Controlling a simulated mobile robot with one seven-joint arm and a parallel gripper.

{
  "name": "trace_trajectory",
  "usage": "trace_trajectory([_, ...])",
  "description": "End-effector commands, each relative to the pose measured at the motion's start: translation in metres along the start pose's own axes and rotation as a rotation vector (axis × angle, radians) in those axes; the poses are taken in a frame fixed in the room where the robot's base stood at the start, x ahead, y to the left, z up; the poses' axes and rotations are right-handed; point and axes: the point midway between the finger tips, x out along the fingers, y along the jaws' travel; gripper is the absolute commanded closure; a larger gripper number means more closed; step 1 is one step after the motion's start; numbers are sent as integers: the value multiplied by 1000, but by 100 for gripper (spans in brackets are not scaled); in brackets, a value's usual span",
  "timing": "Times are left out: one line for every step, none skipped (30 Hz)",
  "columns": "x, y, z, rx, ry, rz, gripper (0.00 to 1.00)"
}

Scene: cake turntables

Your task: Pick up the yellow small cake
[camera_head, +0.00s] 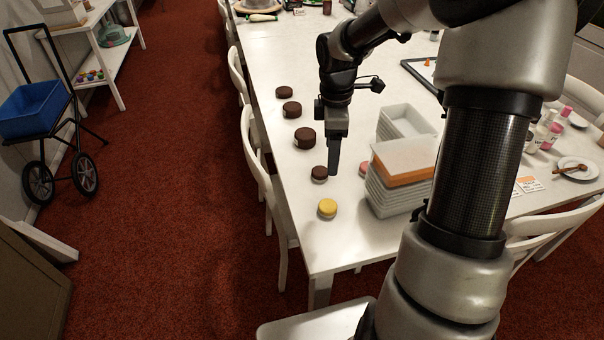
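The small yellow cake (327,208) is round and lies on the white table (346,238), near the table's left front corner. My gripper (334,168) points down above the table, a little behind the yellow cake in the picture and apart from it. The fingers show edge-on as one narrow dark shape, so I cannot tell whether they are open or shut. No object shows in them. A small brown cake (319,173) lies just left of the fingertips.
More brown cakes (305,137) lie in a row along the table's left side. A stack of white trays (398,190) stands right of the yellow cake, with an orange-edged box on it. White chairs (254,150) line the left edge. The table's front left corner is clear.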

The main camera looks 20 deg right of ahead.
Motion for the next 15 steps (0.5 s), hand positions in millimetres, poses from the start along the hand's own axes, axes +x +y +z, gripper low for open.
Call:
trace_trajectory([12, -4, 4, -29, 8, -28, 35])
trace_trajectory([16, -6, 6, -44, 12, -38, 35])
trace_trajectory([22, -8, 7, -61, 16, -49, 35])
trace_trajectory([26, -9, 7, -68, 17, -54, 35])
trace_trajectory([31, -10, 7, -74, 18, -57, 35])
trace_trajectory([37, -10, 8, -79, 18, -59, 35])
trace_trajectory([43, -11, 7, -80, 19, -59, 35])
trace_trajectory([49, -11, 7, -80, 19, -60, 35])
trace_trajectory([57, -12, 7, -80, 19, -60, 35])
trace_trajectory([64, -12, 6, -80, 19, -59, 35])
trace_trajectory([71, -12, 6, -79, 19, -60, 35])
trace_trajectory([80, -13, 6, -78, 19, -59, 35])
trace_trajectory([87, -13, 6, -79, 18, -59, 35])
trace_trajectory([94, -14, 6, -78, 18, -60, 35])
trace_trajectory([102, -14, 6, -78, 19, -59, 35])
